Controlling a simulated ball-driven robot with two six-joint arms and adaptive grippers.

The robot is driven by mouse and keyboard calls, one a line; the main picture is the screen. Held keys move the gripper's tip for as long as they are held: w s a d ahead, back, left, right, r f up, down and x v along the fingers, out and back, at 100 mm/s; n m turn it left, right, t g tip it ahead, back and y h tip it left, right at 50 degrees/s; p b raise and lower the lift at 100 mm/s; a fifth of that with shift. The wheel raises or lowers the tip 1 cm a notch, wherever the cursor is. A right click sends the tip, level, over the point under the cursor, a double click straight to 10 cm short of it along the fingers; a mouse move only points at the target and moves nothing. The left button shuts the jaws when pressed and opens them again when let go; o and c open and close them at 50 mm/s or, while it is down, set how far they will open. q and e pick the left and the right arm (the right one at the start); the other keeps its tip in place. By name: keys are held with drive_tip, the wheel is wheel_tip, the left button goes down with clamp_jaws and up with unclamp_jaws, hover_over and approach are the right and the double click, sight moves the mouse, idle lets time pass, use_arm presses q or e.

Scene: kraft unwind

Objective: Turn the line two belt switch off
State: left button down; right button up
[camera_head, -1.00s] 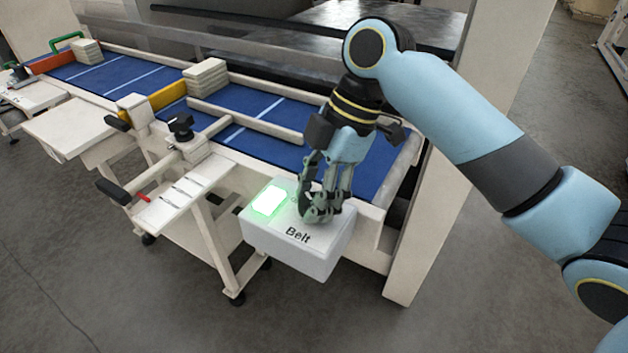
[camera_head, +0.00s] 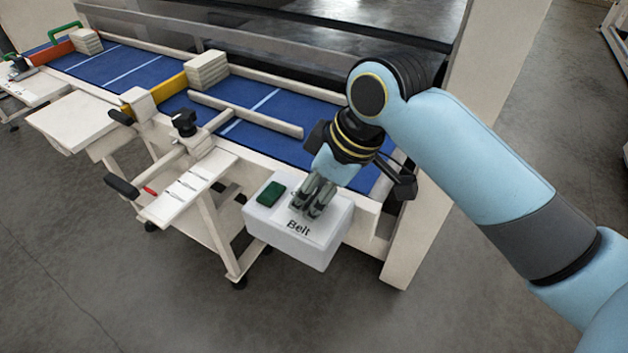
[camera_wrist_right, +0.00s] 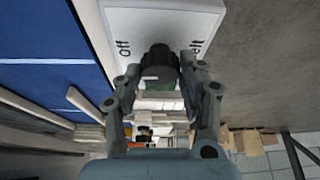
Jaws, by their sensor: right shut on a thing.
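The white switch box (camera_head: 318,256), marked "Belt", sits at the near end of the blue belt table in the head view. Its square lamp (camera_head: 270,194) is dark green and unlit. My right gripper (camera_head: 312,208) reaches down onto the box top beside the lamp, and its fingers hide the switch there. In the right wrist view the black switch knob (camera_wrist_right: 160,60) sits between the fingers of my right gripper (camera_wrist_right: 162,72), which is shut on it. A white mark shows on the knob, and an "off" label is printed beside it. My left gripper is out of view.
The blue belt (camera_head: 262,112) runs to the far left behind the box, with pale stacks (camera_head: 206,72) on it. A side frame with a black knob (camera_head: 184,122) and black handles stands left of the box. A cream post (camera_head: 428,190) rises to its right.

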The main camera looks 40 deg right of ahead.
drive_tip(key=shift+m, duration=0.6)
drive_tip(key=shift+h, duration=0.3)
drive_tip(key=o, duration=1.2)
drive_tip(key=shift+c, duration=0.2)
drive_tip(key=v, duration=1.2)
drive_tip(key=shift+s, duration=0.1)
